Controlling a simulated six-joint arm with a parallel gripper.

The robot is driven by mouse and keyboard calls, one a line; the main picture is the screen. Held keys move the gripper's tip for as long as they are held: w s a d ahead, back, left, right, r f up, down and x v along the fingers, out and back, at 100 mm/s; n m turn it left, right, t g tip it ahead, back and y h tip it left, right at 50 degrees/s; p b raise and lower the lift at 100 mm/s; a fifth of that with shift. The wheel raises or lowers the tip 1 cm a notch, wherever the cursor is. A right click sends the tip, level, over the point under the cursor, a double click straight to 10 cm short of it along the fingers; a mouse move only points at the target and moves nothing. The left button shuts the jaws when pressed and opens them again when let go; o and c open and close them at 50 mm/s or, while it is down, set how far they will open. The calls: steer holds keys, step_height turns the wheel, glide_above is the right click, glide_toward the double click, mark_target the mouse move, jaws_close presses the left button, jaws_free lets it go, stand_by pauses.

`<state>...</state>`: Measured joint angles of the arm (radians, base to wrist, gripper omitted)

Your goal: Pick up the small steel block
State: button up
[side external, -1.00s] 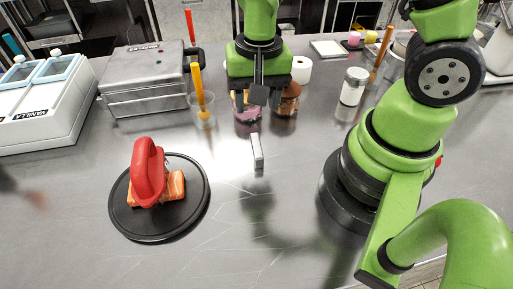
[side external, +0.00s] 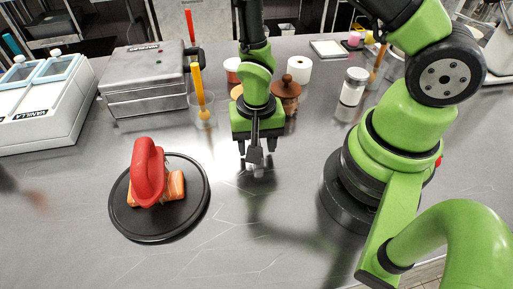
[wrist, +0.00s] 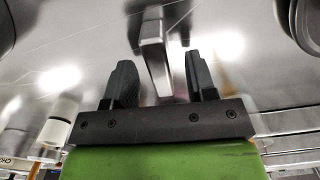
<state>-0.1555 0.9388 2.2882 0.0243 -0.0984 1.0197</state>
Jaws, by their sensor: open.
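The small steel block (wrist: 153,32) is a narrow, shiny bar in the wrist view. It stretches from the upper middle down into the gap between the jaws, nearer the right jaw. In the side view it is almost wholly hidden behind my gripper (side external: 257,150). The gripper points down, low over the grey worktop. In the wrist view my gripper (wrist: 162,80) has its dark jaws apart, one on each side of the block. I cannot tell whether either jaw touches it.
Behind stand a metal box-shaped appliance (side external: 145,82), a glass (side external: 203,112) with a yellow handle, a wooden lidded pot (side external: 287,92) and a jar (side external: 353,88). The front middle is clear.

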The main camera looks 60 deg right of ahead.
steer(key=shift+f, duration=0.5)
jaws_close()
